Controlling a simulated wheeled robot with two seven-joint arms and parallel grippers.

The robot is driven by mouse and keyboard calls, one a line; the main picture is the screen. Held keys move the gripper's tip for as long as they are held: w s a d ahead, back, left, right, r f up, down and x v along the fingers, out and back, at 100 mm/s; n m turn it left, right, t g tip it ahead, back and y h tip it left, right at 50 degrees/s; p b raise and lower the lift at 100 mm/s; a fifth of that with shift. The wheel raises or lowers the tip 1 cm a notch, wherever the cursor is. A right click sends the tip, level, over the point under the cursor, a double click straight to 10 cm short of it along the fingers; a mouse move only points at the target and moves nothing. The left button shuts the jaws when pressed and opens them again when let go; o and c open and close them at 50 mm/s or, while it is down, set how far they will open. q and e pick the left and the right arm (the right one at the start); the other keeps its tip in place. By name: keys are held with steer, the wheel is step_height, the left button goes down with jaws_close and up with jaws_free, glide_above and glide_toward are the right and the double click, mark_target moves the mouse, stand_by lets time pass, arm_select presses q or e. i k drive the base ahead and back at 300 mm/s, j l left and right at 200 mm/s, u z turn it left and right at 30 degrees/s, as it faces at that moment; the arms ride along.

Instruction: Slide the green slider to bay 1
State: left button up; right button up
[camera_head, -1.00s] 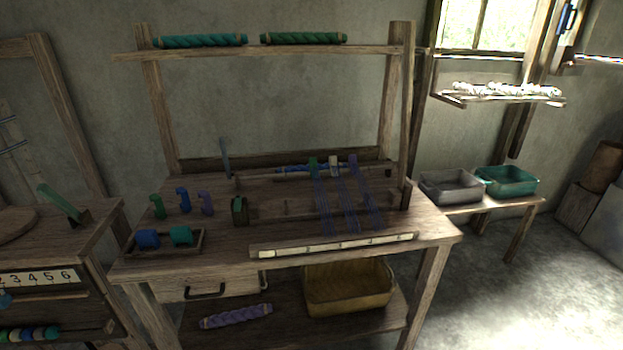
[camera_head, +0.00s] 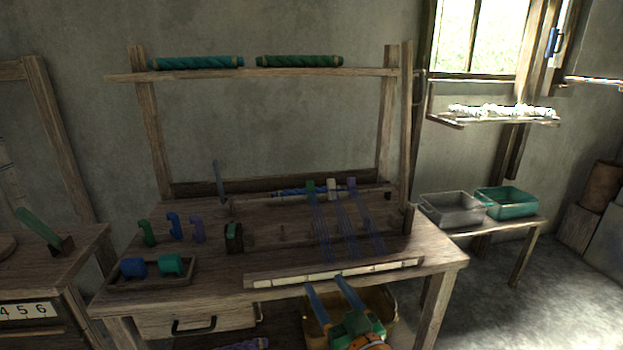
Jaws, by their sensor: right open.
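The green slider (camera_head: 310,187) sits on the rail at the back of the loom table, leftmost of three sliders. A white slider (camera_head: 332,188) and a purple slider (camera_head: 351,184) stand to its right, and bluish threads run forward from this group. A pale marked strip (camera_head: 335,273) lies along the table's front edge; its bay marks are too small to read. My right gripper (camera_head: 323,282) is open and empty, with two blue fingers pointing up at the front edge, well in front of the green slider. My left gripper is out of view.
Green, blue and purple hooked pieces (camera_head: 173,227) stand on the left of the table, behind a small tray (camera_head: 150,284) with two blocks. A dark block with a green top (camera_head: 234,237) stands near the middle. A yellow bin (camera_head: 392,302) is below. An upright post (camera_head: 406,130) stands at right.

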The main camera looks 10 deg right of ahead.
mark_target(310, 184)
steer(key=i+j+z, duration=0.15)
steer(key=i, duration=0.35)
steer(key=i+j+z, duration=0.2)
steer(key=i, duration=0.35)
steer(key=i+j, duration=0.15)
steer(key=i, duration=0.35)
